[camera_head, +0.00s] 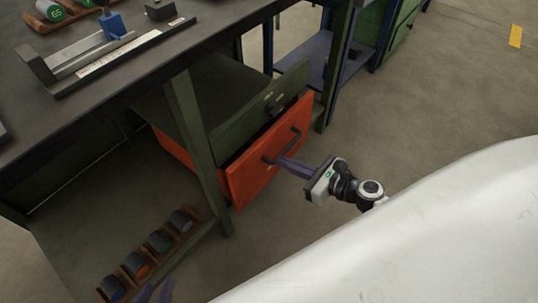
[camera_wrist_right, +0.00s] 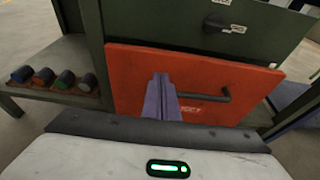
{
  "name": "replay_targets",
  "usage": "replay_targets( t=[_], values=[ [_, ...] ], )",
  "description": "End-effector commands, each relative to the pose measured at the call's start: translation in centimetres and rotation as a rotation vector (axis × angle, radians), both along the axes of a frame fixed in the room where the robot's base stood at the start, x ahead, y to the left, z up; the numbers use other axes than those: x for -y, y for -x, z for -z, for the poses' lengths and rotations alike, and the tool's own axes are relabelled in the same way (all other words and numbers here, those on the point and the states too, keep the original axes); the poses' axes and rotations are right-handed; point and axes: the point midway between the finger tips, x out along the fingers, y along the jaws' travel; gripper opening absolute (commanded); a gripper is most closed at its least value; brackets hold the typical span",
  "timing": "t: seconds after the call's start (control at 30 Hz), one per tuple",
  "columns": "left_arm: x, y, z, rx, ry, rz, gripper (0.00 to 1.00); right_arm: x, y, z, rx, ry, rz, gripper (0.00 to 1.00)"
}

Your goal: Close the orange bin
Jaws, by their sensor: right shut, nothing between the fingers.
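The orange bin (camera_head: 250,175) is a drawer low in the green cabinet under the workbench. Its front stands a little out from the green drawer above, with a dark gap along its top edge. It has a dark bar handle (camera_head: 283,149). In the right wrist view the orange front (camera_wrist_right: 135,72) and handle (camera_wrist_right: 218,97) face me. My right gripper (camera_head: 285,163) is shut and empty, its purple fingers at the orange front beside the handle; I cannot tell whether they touch. My left gripper (camera_head: 155,292) shows only two separated purple fingertips at the bottom edge.
A green drawer (camera_head: 262,112) with a dark handle sits above the orange one. A bench leg (camera_head: 197,145) stands left of the orange front. A low shelf holds a wooden tray of several dark cylinders (camera_head: 160,240). Floor (camera_head: 400,110) to the right is clear.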

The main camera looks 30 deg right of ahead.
Motion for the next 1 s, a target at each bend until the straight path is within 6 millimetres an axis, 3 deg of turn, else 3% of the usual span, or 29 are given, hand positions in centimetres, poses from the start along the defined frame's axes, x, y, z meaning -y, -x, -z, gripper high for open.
replay_targets(
  t=[0.2, 0.4, 1.0],
  values=[
    [0.3, -0.3, 0.6, -0.017, -0.005, 0.019, 0.31, -1.6, -3.9, 0.9, 0.002, 0.003, -0.002, 0.00],
    [0.3, -0.3, 0.7, -0.023, -0.006, 0.022, 0.31, -2.4, -5.9, 0.9, 0.001, 0.004, -0.001, 0.00],
    [0.3, -0.4, 0.5, -0.022, -0.005, 0.022, 0.31, -1.9, -7.1, 0.8, 0.002, 0.002, 0.022, 0.00]
  ],
)
